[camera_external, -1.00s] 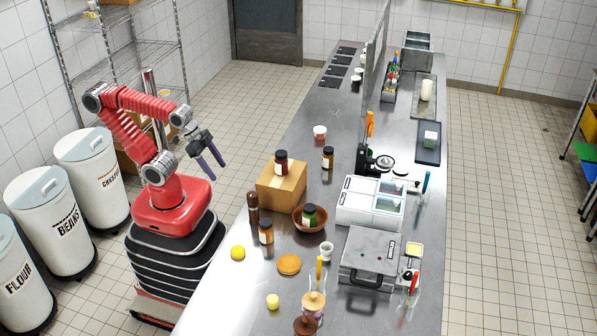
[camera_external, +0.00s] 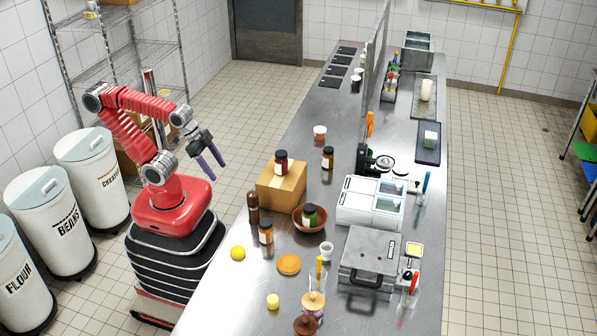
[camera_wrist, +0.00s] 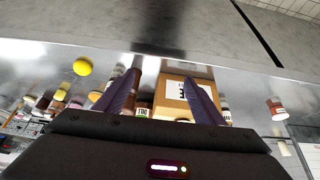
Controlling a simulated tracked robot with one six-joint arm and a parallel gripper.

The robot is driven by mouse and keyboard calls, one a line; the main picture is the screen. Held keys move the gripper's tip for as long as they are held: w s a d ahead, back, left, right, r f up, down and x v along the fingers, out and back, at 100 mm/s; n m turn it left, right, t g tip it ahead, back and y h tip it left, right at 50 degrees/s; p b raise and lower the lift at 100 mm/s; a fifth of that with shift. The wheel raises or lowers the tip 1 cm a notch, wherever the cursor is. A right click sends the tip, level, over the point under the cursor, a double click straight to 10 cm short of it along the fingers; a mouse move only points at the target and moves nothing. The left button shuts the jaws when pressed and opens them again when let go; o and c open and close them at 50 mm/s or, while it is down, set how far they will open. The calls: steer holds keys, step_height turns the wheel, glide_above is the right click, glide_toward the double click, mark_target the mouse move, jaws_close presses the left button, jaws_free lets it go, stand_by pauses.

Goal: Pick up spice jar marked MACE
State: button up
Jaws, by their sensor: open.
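Several spice jars stand on the steel counter, and no label reads clearly as MACE. A dark red jar (camera_external: 281,163) stands on a cardboard box. A brown jar (camera_external: 327,158) is right of the box, an orange-brown jar (camera_external: 266,232) is in front of it, and a green jar (camera_external: 309,216) sits in a brown bowl (camera_external: 298,226). My gripper (camera_external: 211,171) is open and empty, in the air left of the counter, apart from every jar. In the wrist view its fingers (camera_wrist: 161,77) frame the box and some jars, partly hiding them.
The cardboard box (camera_external: 283,190) stands near the counter's left edge, with a tall dark brown mill (camera_external: 253,208) beside it. White appliances (camera_external: 370,203) stand at right.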

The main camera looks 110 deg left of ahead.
steer(key=shift+o, duration=0.3)
steer(key=w+d+f+m+g+y, duration=0.1)
steer(key=w+d+f+m+y, duration=0.1)
steer(key=d+f+m, duration=0.4)
steer(key=w+d+f+m+g+y, duration=0.1)
steer(key=w+d+f+m+y, duration=0.2)
steer(key=f+m, duration=0.4)
steer(key=w+d+m+t, duration=0.1)
steer(key=w+d+m, duration=0.1)
steer(key=m, duration=0.1)
steer(key=w+d+m+t+y, duration=0.1)
steer(key=w+d+m+t, duration=0.1)
steer(key=w+m, duration=0.1)
steer(key=w+d+m+t, duration=0.1)
steer(key=w+d+m, duration=0.1)
steer(key=m, duration=0.3)
steer(key=shift+w+r+t+y, duration=0.15)
steer(key=shift+w+t+y, duration=0.15)
steer(key=shift+t, duration=0.1)
steer(key=w+d+r+m+t+h, duration=0.1)
steer(key=w+d+r+m+t, duration=0.3)
steer(key=m, duration=0.3)
steer(key=shift+w+r, duration=0.25)
steer(key=shift+w, duration=0.6)
